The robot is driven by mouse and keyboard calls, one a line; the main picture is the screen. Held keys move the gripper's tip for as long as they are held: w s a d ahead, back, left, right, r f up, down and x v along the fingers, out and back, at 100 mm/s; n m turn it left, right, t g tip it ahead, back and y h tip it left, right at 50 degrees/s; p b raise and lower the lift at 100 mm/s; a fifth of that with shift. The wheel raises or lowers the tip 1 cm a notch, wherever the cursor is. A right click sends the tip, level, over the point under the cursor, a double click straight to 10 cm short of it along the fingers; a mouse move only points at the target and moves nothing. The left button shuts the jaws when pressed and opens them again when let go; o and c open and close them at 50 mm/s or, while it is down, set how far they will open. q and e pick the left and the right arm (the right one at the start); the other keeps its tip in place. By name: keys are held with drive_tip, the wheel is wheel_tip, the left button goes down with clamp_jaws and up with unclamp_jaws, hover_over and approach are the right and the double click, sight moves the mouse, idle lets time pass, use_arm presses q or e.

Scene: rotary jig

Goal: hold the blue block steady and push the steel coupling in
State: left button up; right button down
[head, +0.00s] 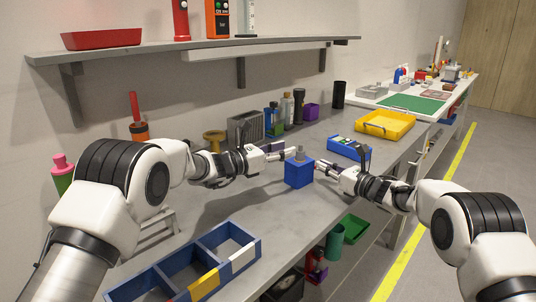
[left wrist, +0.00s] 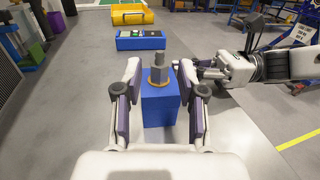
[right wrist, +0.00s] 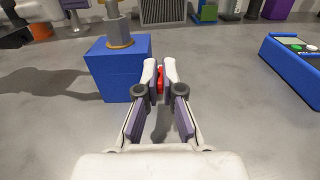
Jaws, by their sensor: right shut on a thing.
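The blue block (head: 299,174) stands upright on the grey bench, and it also shows in the left wrist view (left wrist: 159,106) and right wrist view (right wrist: 120,72). The steel coupling (left wrist: 159,72) stands upright in a brass-coloured ring on top of the block; how deep it sits is hidden. My left gripper (left wrist: 160,80) is open, one finger on each side of the block, with gaps visible. My right gripper (right wrist: 160,75) is shut on a small red thing (right wrist: 160,80), mostly hidden between its fingers, beside the block and apart from it.
A blue box with buttons (head: 348,148) and a yellow tray (head: 384,124) lie farther along the bench. A blue divided bin (head: 235,257) is at the near end. Bottles and a grey finned part (head: 245,128) stand along the wall. Bench around the block is clear.

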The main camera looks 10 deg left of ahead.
use_arm(q)
drive_tip(key=v, duration=0.5)
drive_tip(key=shift+s+a, duration=0.2)
drive_tip(key=shift+a, duration=0.05)
use_arm(e)
drive_tip(key=c, duration=1.2)
unclamp_jaws()
drive_tip(key=shift+c, duration=0.2)
drive_tip(key=shift+d, duration=0.1)
